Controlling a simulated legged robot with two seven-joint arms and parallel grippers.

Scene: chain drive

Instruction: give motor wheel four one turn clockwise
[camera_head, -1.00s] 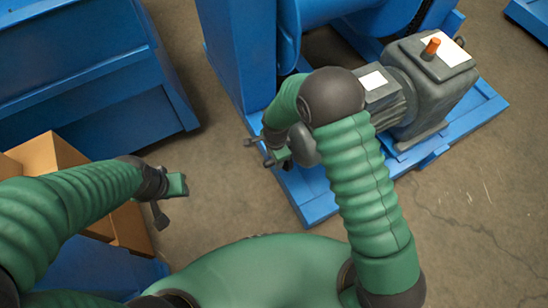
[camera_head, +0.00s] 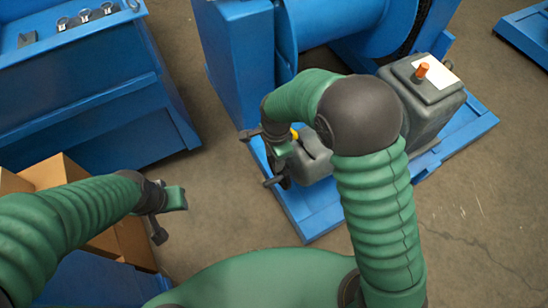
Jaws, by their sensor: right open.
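The motor (camera_head: 437,108) is a dark grey housing with an orange cap (camera_head: 422,69), on the blue base frame at right. Its grey end (camera_head: 316,166) shows beside my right arm, which covers much of its middle. No motor wheel can be clearly made out; a small yellow part (camera_head: 294,134) shows beside my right wrist. My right gripper (camera_head: 260,159) is open in front of the motor's end, its two dark fingers spread apart; contact cannot be told. My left gripper (camera_head: 168,218) hangs over the floor at left, away from the motor; its finger opening is unclear.
A blue bench (camera_head: 85,95) with several small metal parts (camera_head: 85,16) stands at upper left. A cardboard box (camera_head: 58,172) is at left. A blue drum (camera_head: 335,22) stands behind the motor. Floor is free between bench and base frame, and at right.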

